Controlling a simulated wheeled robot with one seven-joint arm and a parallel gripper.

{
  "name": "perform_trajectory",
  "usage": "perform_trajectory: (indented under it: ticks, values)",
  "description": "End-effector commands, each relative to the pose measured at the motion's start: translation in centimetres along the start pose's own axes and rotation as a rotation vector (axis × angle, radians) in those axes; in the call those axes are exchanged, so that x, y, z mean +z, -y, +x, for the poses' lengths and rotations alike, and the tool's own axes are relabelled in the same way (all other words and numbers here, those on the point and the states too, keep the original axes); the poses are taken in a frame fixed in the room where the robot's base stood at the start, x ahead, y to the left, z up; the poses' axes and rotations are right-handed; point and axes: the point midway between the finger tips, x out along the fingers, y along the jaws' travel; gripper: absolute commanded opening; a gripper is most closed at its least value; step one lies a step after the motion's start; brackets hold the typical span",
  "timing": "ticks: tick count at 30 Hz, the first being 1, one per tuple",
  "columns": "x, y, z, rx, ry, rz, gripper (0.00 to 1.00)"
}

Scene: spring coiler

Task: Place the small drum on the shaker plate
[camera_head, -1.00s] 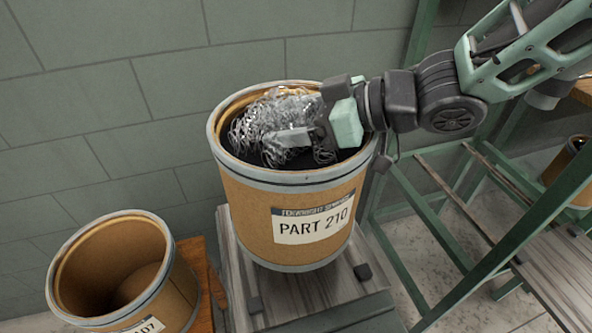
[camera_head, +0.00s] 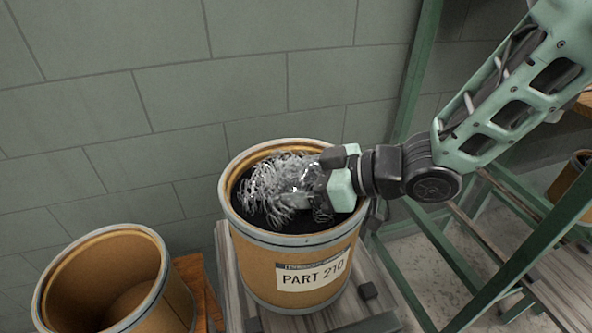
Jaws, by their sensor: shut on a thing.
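The small drum (camera_head: 262,262) is tan with grey metal hoops and a white "PART 210" label. It is filled with a tangle of shiny wire springs (camera_head: 272,190) over a dark inside. My gripper (camera_head: 312,189) comes in from the right over the rim and is shut on the drum. Its fingertips are buried among the springs, so the exact grip is hidden. The drum stands upright over the grey, streaked shaker plate (camera_head: 236,290). Its base is at or very near the plate; I cannot tell whether it touches.
An open, empty-looking tan drum (camera_head: 175,300) stands at lower left beside an orange-brown wooden surface (camera_head: 203,295). A green metal frame (camera_head: 420,215) stands at right, with another drum (camera_head: 572,190) beyond. The wall is behind.

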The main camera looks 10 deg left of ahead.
Motion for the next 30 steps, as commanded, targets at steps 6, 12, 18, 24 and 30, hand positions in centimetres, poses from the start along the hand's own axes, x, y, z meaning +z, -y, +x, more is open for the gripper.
perform_trajectory:
  ticks: [6, 12, 18, 24, 30]
  values:
    - [-0.4, -0.1, 0.0, 0.001, -0.008, -0.004, 0.07]
    - [0.1, 0.0, 0.0, 0.0, -0.001, -0.001, 0.99]
    - [0.1, 0.0, 0.0, 0.0, -0.001, -0.001, 0.99]
    - [-0.2, -0.1, -1.0, 0.002, -0.001, -0.001, 0.99]
    - [-0.3, -0.1, -4.8, 0.005, 0.0, -0.001, 0.99]
